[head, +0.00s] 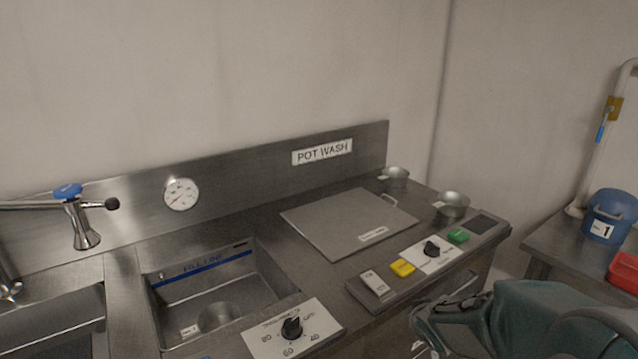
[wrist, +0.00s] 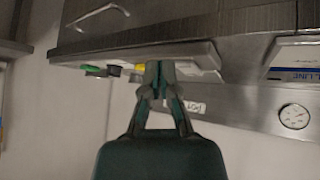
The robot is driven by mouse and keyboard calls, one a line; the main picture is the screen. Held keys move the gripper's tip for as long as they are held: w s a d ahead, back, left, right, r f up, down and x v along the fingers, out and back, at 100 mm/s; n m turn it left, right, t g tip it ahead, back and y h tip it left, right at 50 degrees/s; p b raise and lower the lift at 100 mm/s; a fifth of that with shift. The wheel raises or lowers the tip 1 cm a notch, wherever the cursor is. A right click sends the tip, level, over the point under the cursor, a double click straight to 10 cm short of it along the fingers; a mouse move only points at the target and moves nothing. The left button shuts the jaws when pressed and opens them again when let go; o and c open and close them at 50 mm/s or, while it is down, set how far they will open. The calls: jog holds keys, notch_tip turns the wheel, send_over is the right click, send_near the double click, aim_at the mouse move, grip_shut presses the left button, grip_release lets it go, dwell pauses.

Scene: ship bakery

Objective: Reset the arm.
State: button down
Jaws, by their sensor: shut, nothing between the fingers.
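My gripper (wrist: 160,75) shows in the wrist view with its two teal fingers together and nothing between them. That view looks upside down, and the fingertips overlap the edge of the control panel, close to the yellow button (wrist: 139,67). I cannot tell whether they touch it. In the head view my teal arm comes in from the lower right, in front of the pot wash counter's front edge, and its end (head: 432,322) is near the front of the counter, below the control panel (head: 385,292).
The counter holds a sink basin (head: 215,300), a flat lid (head: 345,222), two metal pots (head: 452,204) (head: 396,177), a black knob (head: 431,248), a green button (head: 458,236) and a dial panel (head: 292,330). A side table at right bears a blue bucket (head: 608,215) and a red container (head: 625,270).

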jog(key=s+a+r+g, duration=0.1)
jog(key=s+r, duration=0.3)
jog(key=s, duration=0.3)
jog(key=s+a+r+m+g, duration=0.1)
jog(key=s+r, duration=0.3)
jog(key=s, duration=0.4)
jog(key=s+a+r, duration=0.3)
jog(key=s+r, duration=0.1)
jog(key=s, duration=0.4)
jog(key=shift+r+g+y, duration=0.4)
